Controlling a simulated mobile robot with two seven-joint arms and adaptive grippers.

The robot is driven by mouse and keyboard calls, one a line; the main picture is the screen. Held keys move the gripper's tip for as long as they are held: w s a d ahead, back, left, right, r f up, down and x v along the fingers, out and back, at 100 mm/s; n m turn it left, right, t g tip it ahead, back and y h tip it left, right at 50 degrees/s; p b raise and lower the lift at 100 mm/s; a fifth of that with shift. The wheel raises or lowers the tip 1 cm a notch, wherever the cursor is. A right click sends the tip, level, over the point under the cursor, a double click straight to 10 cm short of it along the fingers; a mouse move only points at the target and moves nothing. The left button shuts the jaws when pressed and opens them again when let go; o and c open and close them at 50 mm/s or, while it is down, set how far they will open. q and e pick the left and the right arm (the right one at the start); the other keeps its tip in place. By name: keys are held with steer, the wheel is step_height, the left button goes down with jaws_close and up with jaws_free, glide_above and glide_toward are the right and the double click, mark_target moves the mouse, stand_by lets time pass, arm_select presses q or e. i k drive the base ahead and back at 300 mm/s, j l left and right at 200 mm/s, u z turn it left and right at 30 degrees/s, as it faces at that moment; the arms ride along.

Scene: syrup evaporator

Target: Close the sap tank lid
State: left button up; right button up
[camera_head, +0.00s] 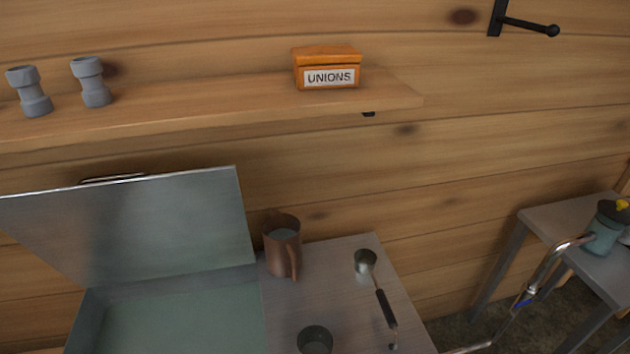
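The sap tank lid (140,218) is a grey metal panel that stands open, tilted up at the back of the tank. A thin handle (112,179) shows at its top edge. The sap tank (180,315) is an open metal box at the lower left, and its inside is visible. Its front is cut off by the picture's bottom edge. Neither of my grippers can be made out in the view.
A copper pitcher (283,248), a ladle (378,290) and a dark cup (315,340) are on the metal surface (340,262) right of the tank. A wooden shelf (200,104) above holds an orange UNIONS box (328,68) and two grey fittings (92,82). A side table (570,215) stands right.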

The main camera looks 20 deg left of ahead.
mark_target(100, 231)
steer(key=u, duration=1.1)
steer(key=j+z, duration=0.15)
steer(key=j, duration=0.55)
steer(key=k+j+z, duration=0.15)
steer(key=j, duration=0.55)
